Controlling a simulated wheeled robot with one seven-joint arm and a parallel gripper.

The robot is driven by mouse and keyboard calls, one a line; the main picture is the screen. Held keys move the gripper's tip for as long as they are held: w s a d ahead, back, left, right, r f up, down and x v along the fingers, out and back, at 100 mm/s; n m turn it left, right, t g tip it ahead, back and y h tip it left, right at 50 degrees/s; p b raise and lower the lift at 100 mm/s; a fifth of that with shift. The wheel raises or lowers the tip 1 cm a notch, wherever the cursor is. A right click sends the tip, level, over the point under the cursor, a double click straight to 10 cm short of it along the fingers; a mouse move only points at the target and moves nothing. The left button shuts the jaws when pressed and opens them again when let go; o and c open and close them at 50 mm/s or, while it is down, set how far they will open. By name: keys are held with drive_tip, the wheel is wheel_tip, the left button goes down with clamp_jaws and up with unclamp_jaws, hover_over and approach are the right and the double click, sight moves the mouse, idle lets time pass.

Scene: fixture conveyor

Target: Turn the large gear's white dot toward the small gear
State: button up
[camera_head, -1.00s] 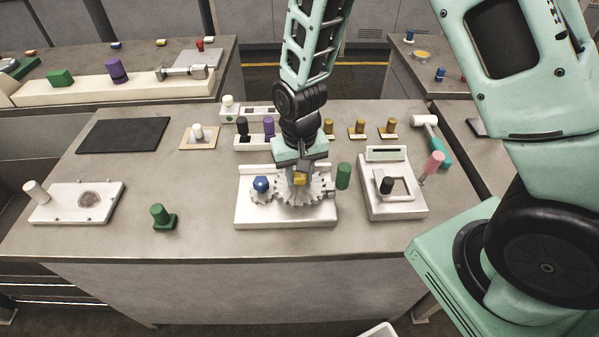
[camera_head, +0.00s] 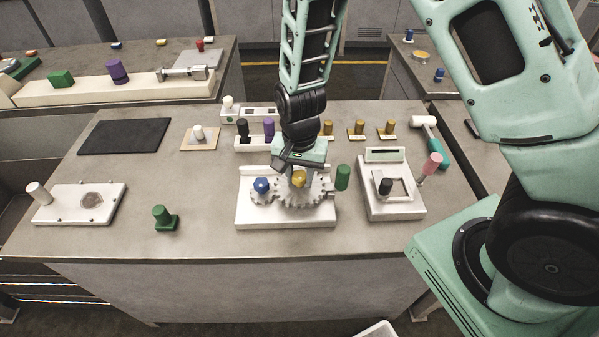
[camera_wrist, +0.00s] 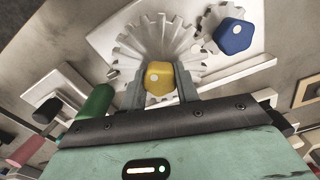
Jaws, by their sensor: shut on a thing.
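The large pale gear (camera_head: 312,198) lies flat on a white base plate (camera_head: 285,218), its teeth beside the small gear (camera_head: 262,198). A blue knob (camera_head: 261,185) tops the small gear. A yellow knob (camera_head: 299,179) tops the large gear. My gripper (camera_wrist: 159,86) is shut on the yellow knob (camera_wrist: 158,74), one finger on each side.
A green cylinder (camera_head: 343,177) stands close by the base plate's right side. A white fixture (camera_head: 393,200) with a black knob is further right. A green knobbed piece (camera_head: 164,218) stands left, with clear table between it and the plate.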

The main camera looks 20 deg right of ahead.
sight(299, 174)
drive_tip(key=shift+w+m, duration=0.1)
drive_tip(key=shift+m, duration=0.3)
drive_tip(key=o, duration=1)
drive_tip(key=shift+r, duration=0.15)
wheel_tip(299, 174, up, 17)
drive_tip(key=shift+r+b, duration=0.1)
drive_tip(key=shift+b, duration=0.25)
drive_tip(key=s+a+n, duration=0.2)
drive_tip(key=s+n, duration=0.3)
drive_tip(key=s, duration=0.1)
drive_tip(key=s+a+r+n, duration=0.1)
drive_tip(key=s+a+n, duration=0.1)
drive_tip(key=s+n, duration=0.3)
drive_tip(key=s+a+n, duration=0.2)
drive_tip(key=s+n, duration=0.4)
drive_tip(key=s, duration=0.3)
drive_tip(key=shift+a+r+y, duration=0.1)
drive_tip(key=shift+r+y, duration=0.15)
drive_tip(key=shift+y, duration=0.05)
